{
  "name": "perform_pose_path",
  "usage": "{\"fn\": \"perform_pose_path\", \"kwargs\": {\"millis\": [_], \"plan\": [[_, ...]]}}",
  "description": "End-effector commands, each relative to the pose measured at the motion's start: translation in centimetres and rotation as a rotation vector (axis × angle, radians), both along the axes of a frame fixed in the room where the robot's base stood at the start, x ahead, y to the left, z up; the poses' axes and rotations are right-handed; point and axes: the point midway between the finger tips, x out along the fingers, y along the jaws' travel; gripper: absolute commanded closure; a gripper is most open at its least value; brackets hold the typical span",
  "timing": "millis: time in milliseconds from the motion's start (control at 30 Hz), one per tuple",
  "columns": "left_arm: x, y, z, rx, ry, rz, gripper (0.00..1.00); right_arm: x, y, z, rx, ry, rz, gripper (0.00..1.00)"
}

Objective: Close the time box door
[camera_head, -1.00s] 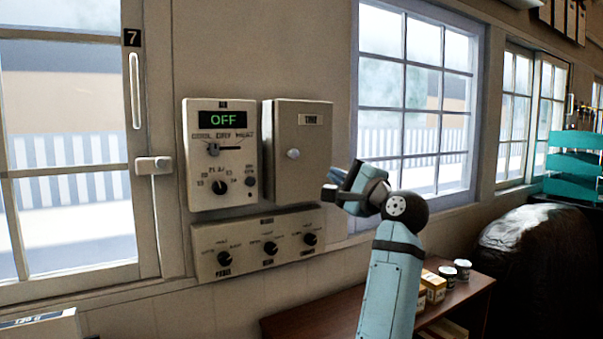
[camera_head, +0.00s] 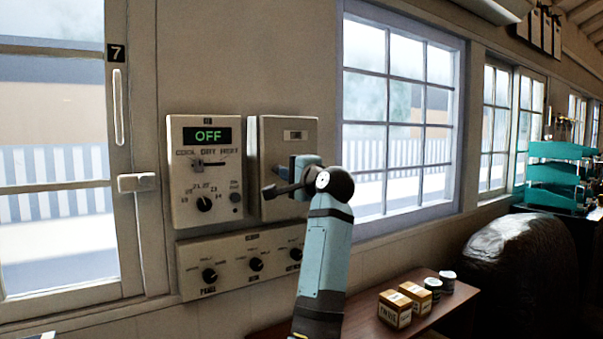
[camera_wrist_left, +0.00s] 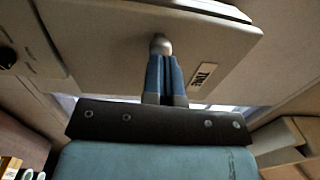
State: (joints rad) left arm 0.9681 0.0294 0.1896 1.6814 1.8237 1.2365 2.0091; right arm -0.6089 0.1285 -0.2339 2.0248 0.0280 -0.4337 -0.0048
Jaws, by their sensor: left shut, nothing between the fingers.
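The time box (camera_head: 295,134) is a grey-beige wall box with a small label plate on its door. Its door (camera_wrist_left: 105,60) also shows in the left wrist view, with a round knob (camera_wrist_left: 160,43) and the label. My left gripper (camera_head: 272,192) is in front of the lower part of the door and hides the knob in the head view. In the left wrist view its blue fingers (camera_wrist_left: 163,68) are together, with their tips at the knob; I cannot tell whether they touch it. The fingers hold nothing. I cannot tell whether the door is fully flush. My right gripper is not in view.
A control panel (camera_head: 206,165) with a green OFF display is left of the box. A panel with several knobs (camera_head: 240,262) is below. Windows (camera_head: 405,120) are on both sides. A wooden shelf (camera_head: 372,323) with small boxes and cans stands below right.

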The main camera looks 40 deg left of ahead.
Motion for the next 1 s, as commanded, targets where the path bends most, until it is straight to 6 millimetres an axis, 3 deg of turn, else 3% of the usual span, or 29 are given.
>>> {"fn": "perform_pose_path", "kwargs": {"millis": [200,533,800,1000], "plan": [[0.4,1.5,0.1,0.001,0.001,0.001,1.00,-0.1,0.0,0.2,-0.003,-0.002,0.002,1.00],[0.4,1.5,0.0,0.000,0.000,0.000,1.00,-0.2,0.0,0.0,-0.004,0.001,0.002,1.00],[0.1,3.2,-0.3,-0.002,-0.001,-0.002,1.00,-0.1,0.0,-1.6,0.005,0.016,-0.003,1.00],[0.1,3.3,0.1,0.001,0.001,-0.001,1.00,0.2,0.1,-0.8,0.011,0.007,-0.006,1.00]]}}
